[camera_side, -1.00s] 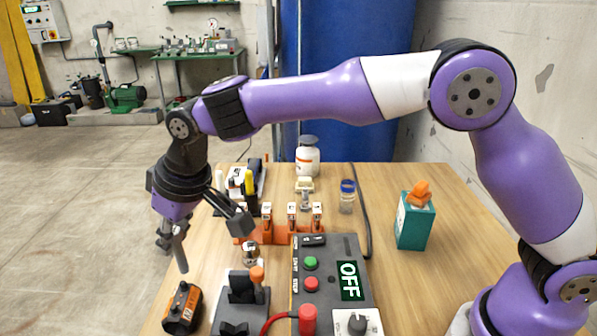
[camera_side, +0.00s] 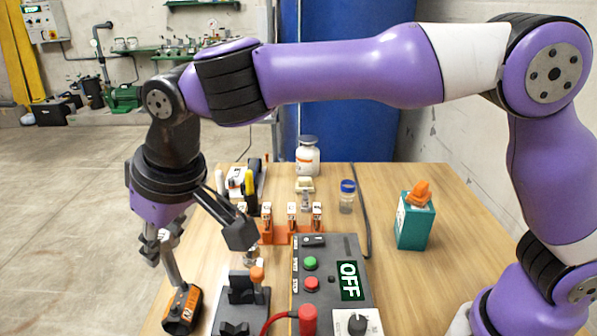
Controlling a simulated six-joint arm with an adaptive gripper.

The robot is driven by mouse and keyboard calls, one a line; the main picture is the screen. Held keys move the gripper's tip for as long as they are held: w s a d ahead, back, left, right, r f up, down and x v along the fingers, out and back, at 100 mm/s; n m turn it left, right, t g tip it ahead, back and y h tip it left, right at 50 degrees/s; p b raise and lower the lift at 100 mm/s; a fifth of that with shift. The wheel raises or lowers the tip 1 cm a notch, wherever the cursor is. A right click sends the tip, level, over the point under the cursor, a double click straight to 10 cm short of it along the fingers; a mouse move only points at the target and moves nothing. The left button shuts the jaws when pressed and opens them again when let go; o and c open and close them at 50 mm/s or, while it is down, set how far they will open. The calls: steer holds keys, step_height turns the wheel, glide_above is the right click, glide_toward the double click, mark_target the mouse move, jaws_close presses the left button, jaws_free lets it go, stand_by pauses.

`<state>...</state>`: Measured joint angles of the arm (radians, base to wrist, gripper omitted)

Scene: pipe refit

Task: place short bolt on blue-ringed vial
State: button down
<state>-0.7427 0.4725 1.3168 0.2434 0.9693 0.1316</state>
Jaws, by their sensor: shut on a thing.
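My gripper (camera_side: 157,245) is at the left, over the table's left edge in the picture. It is shut on a grey metal bolt (camera_side: 172,268), which hangs down, slightly tilted. The bolt's lower end overlaps an orange-and-black block (camera_side: 182,311) in the picture; I cannot tell whether they touch. The blue-ringed vial (camera_side: 347,203) is small and clear with a blue ring at its top. It stands upright on the table, well to the right of my gripper and farther back.
An orange rack (camera_side: 278,236) with several white-topped pieces stands mid-table. A control box (camera_side: 345,247) showing OFF is in front of it. A teal box (camera_side: 414,226) stands right, a white jar (camera_side: 308,160) at the back. A dark cable runs beside the vial.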

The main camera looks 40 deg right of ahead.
steer(key=w+d+r+m+h, duration=0.1)
steer(key=w+d+m+h, duration=0.15)
steer(key=d+m, duration=0.7)
steer(key=w+d+m+h, duration=0.2)
steer(key=w+d, duration=0.2)
steer(key=d, duration=1.2)
steer(key=s+d+f+m+g, duration=0.1)
steer(key=d+m, duration=0.1)
steer(key=d, duration=0.3)
steer(key=s+d+m+g+h, duration=0.1)
steer(key=s+d+m, duration=0.1)
steer(key=d, duration=0.3)
steer(key=s+d+f+m, duration=0.1)
steer(key=d+m, duration=0.3)
steer(key=d, duration=0.1)
steer(key=shift+s+f+g+h, duration=0.25)
steer(key=shift+f+g, duration=0.1)
steer(key=shift+g, duration=0.05)
steer(key=shift+f, duration=0.5)
steer(key=shift+f, duration=0.15)
steer(key=c, duration=0.7)
jaws_free()
